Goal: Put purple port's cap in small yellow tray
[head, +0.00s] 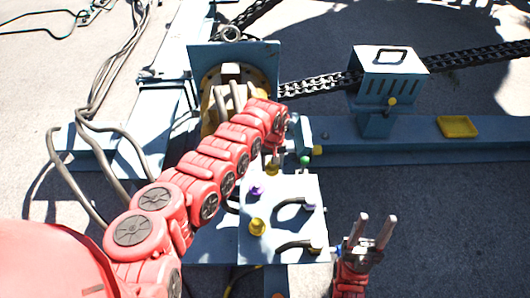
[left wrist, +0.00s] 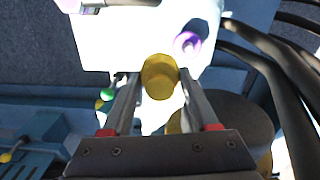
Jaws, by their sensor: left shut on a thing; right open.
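My left gripper (head: 273,161) is shut on a yellow cap (left wrist: 160,76), held between its fingertips above the white port panel (head: 285,222). The purple port (head: 256,191) is on the panel, just below the gripper in the head view. In the left wrist view it is a purple ring (left wrist: 187,43) with a pale middle, apart from the held cap. The small yellow tray (head: 457,126) lies on the blue beam at the right. My right gripper (head: 375,231) is open and empty, right of the panel.
Another yellow cap (head: 257,227) sits on the panel, beside black cable loops. A blue box (head: 387,78) with a handle and a chain through it stands between the panel and the tray. A green knob (head: 305,160) is near my left gripper.

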